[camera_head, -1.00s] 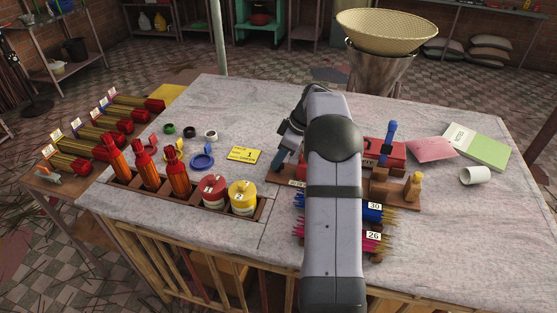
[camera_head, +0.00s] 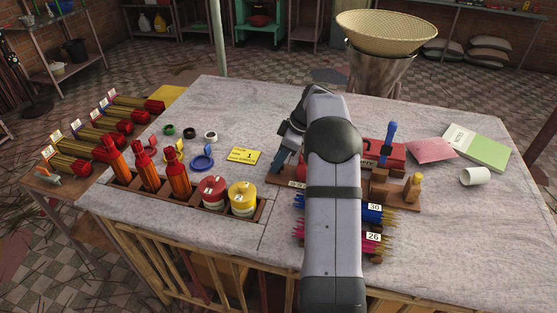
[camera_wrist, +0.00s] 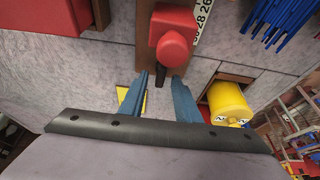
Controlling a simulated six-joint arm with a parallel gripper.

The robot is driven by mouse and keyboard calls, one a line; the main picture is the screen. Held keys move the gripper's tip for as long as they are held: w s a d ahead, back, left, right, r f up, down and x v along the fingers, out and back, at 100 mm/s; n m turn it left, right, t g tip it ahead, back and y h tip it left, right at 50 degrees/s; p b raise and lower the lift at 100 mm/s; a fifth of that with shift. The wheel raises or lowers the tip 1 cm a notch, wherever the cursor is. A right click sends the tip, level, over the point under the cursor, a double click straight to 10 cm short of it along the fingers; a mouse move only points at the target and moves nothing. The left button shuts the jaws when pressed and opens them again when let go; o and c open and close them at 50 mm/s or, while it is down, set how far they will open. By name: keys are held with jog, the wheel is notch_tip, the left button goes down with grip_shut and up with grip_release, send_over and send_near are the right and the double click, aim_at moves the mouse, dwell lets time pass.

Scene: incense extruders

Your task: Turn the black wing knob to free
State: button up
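The black wing knob (camera_wrist: 161,77) shows in the wrist view as a small dark piece below a red block-shaped body (camera_wrist: 172,43) on a brown wooden base. My gripper (camera_wrist: 160,80) has two blue fingers spread apart, with the knob between their tips. I cannot tell whether either finger touches it. In the head view my gripper (camera_head: 281,158) is at the left end of the wooden stand (camera_head: 400,204), and my arm hides most of the red body and the knob.
A yellow cylinder (camera_wrist: 228,101) sits in a slot near the right finger in the wrist view. Blue sticks (camera_wrist: 280,20) lie beyond. In the head view, red and yellow round containers (camera_head: 242,197) and orange extruders (camera_head: 178,178) stand left. A yellow card (camera_head: 245,156) lies flat nearby.

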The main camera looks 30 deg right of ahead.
jog(key=shift+r, duration=0.1)
jog(key=b+v, duration=0.1)
jog(key=v, duration=0.6)
dwell(0.4)
jog(key=s+a+f+m+g+h+p, duration=0.3)
jog(key=s+a+m, duration=0.4)
jog(key=s+a, duration=1.15)
jog(key=s+a+f+m, duration=0.2)
jog(key=s+a+f, duration=0.2)
jog(key=s, duration=0.4)
jog(key=shift+s+a+f+b, duration=0.3)
jog(key=shift+s+a+f, duration=0.1)
jog(key=shift+f, duration=0.2)
